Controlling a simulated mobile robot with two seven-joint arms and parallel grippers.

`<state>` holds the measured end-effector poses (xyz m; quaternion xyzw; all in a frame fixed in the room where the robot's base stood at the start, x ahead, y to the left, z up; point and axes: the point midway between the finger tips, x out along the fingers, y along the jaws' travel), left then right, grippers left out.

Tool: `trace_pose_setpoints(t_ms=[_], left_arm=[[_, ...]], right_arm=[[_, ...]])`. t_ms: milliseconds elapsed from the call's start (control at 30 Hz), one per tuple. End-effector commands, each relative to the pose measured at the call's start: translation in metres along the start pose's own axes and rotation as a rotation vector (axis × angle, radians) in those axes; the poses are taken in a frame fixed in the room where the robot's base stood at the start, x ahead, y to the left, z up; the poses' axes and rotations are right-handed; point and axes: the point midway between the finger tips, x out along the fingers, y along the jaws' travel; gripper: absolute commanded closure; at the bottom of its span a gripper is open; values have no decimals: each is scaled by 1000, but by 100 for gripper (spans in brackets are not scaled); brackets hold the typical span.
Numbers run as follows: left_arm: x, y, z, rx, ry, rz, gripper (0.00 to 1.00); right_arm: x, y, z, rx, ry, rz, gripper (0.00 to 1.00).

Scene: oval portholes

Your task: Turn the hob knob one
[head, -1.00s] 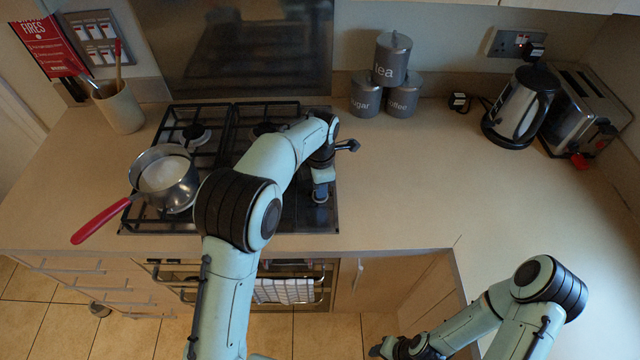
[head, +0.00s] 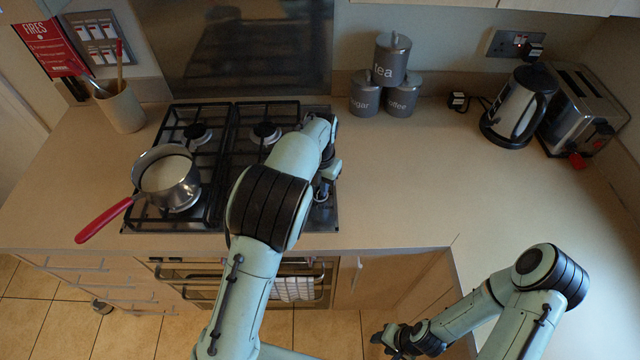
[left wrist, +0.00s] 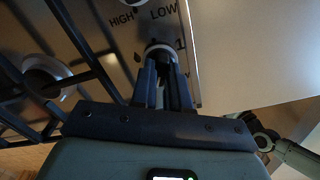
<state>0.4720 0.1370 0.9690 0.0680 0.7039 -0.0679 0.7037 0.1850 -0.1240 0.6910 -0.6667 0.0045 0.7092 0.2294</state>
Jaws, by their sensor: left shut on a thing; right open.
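The gas hob (head: 150,210) lies in the worktop at the left, with its knobs along its right edge. Knob one (left wrist: 160,50) shows in the left wrist view beside a printed "1", with HIGH and LOW lettering above it. My left gripper (left wrist: 163,68) is shut on this knob, one finger on each side, and covers much of it. In the head view my left gripper (head: 324,190) is at the hob's right edge, with my forearm hiding part of the hob. My right gripper (head: 384,340) is open and empty, low in front of the worktop.
A steel pan (head: 166,178) with a red handle sits on the left burners. A utensil pot (head: 121,108) stands behind left. Tea, sugar and coffee tins (head: 391,60), a kettle (head: 518,107) and a toaster (head: 584,110) stand at the back. The right worktop is clear.

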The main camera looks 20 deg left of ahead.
Motion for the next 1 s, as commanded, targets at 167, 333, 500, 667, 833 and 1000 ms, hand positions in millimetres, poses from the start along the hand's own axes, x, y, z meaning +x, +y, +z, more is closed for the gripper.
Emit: trace_pose_setpoints(t_ms=[167, 333, 500, 667, 833, 1000], left_arm=[[0, 0, 1, -74, -3, 0, 100], [0, 0, 1, -111, -3, 0, 100], [0, 0, 1, -124, -3, 0, 100], [0, 0, 1, -124, -3, 0, 100], [0, 0, 1, -124, -3, 0, 82], [0, 0, 0, -123, -2, 0, 58]], right_arm=[[0, 0, 0, 0, 0, 0, 57], [0, 0, 0, 0, 0, 0, 57], [0, 0, 0, 0, 0, 0, 57], [0, 0, 0, 0, 0, 0, 57], [0, 0, 0, 0, 0, 0, 57], [0, 0, 0, 0, 0, 0, 57]])
